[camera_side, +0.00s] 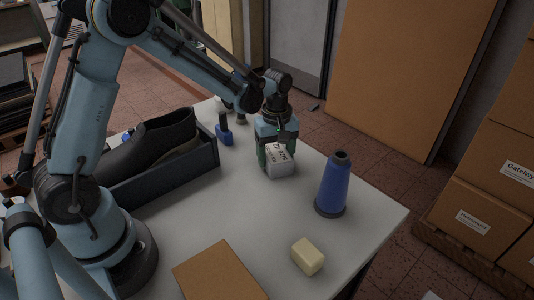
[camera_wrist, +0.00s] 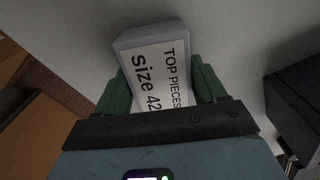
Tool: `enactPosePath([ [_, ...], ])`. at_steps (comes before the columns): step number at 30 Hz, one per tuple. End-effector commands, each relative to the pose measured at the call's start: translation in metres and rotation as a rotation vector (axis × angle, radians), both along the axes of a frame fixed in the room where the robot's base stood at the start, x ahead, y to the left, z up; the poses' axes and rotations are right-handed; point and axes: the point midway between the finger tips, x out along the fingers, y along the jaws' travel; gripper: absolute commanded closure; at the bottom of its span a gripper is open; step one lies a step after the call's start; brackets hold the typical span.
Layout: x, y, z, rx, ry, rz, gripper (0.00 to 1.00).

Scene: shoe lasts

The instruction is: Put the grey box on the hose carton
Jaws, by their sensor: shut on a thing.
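The grey box (camera_side: 279,169) has a white label reading "TOP PIECES size 42", clear in the wrist view (camera_wrist: 152,62). My gripper (camera_side: 278,160) points down and its green fingers are shut on two opposite sides of the box. They also flank it in the wrist view (camera_wrist: 160,85). The box is at or just above the white table; I cannot tell whether it touches. A flat brown carton (camera_side: 220,272), likely the hose carton, lies at the front edge of the side view, partly cut off, its visible top bare.
A blue cone (camera_side: 334,184) stands to the right of the box. A pale yellow block (camera_side: 308,256) lies right of the carton. A dark tray (camera_side: 170,180) holding a black shoe (camera_side: 150,147) is at left. A small blue bottle (camera_side: 224,133) stands behind. The table's middle is clear.

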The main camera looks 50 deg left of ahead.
Motion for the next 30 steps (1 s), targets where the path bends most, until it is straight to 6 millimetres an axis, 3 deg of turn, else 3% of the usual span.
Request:
enactPosePath([
  [8,0.0,0.0,0.007,0.0,0.0,0.0,0.71],
  [16,-0.001,-0.001,0.045,0.0,0.001,0.0,0.71],
  [24,-0.032,-0.058,0.079,0.0,0.001,-0.007,0.71],
  [30,-0.047,-0.086,0.099,0.0,0.001,-0.003,0.71],
])
